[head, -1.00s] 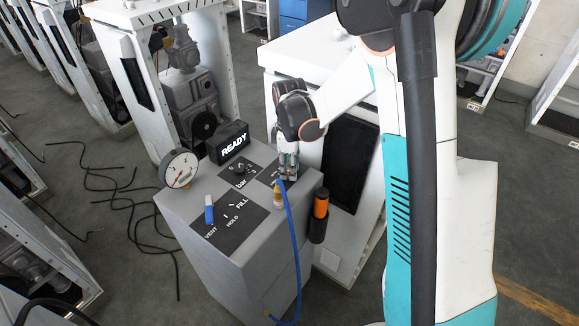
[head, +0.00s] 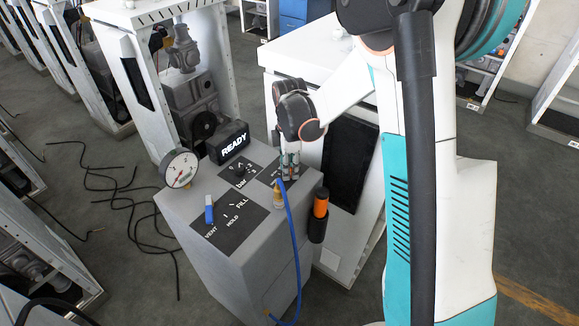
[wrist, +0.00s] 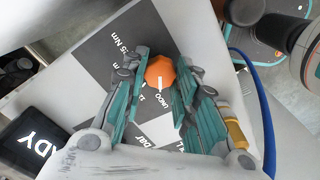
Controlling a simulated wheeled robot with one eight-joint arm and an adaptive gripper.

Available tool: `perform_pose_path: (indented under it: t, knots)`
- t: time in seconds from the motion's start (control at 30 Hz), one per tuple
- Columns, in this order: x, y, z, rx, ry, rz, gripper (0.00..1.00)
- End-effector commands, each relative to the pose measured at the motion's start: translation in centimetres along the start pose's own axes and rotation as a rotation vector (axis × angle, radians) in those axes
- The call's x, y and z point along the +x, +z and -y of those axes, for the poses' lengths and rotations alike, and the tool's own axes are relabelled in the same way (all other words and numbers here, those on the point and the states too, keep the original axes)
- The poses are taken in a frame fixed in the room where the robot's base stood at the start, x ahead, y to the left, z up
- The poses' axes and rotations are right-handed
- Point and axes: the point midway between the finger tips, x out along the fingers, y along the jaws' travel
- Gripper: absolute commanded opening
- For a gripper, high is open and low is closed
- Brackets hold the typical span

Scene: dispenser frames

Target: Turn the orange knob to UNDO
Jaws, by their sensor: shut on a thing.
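The orange knob (wrist: 160,70) is on a dark panel (wrist: 92,47) in the wrist view. The white mark on it points down, towards the word UNDO (wrist: 166,103), with 12 to the left of it. My gripper (wrist: 164,66) has its two teal fingers on either side of the knob and is shut on it. In the head view my gripper (head: 289,176) reaches down to the back right of the grey cabinet top (head: 176,208). The knob is hidden there.
A gauge (head: 181,169), a READY box (head: 228,142), a blue lever (head: 209,209) and a small black knob (head: 239,171) share the cabinet top. A brass fitting (head: 278,193) with a blue hose (head: 296,250) stands close to my gripper. A black holder (head: 317,228) hangs on the right side.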

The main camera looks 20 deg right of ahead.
Motion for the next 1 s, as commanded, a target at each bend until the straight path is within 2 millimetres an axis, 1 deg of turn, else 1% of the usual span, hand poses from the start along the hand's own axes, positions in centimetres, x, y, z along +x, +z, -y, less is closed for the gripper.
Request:
perform_pose_path:
  t: [0.13, 0.17, 0.2, 0.23, 0.53, 0.67, 0.77, 1.0]
  knots:
    - [0.0, 0.0, 0.0, -0.001, 0.0, 0.0, 0.03]
    - [0.0, 0.0, 0.0, -0.001, 0.0, 0.0, 0.34]
    - [0.0, 0.0, 0.0, 0.0, 0.0, 0.0, 0.43]
    - [0.0, 0.0, 0.0, 0.0, 0.0, 0.0, 0.47]
    - [0.0, 0.0, 0.0, 0.0, 0.0, 0.0, 0.47]
    - [-0.6, 0.0, 0.0, 0.001, 0.0, 0.0, 0.47]
    - [-1.9, 0.0, 0.0, 0.001, 0.0, 0.0, 0.47]
    - [-6.7, 0.0, 0.0, 0.0, 0.0, 0.0, 0.47]
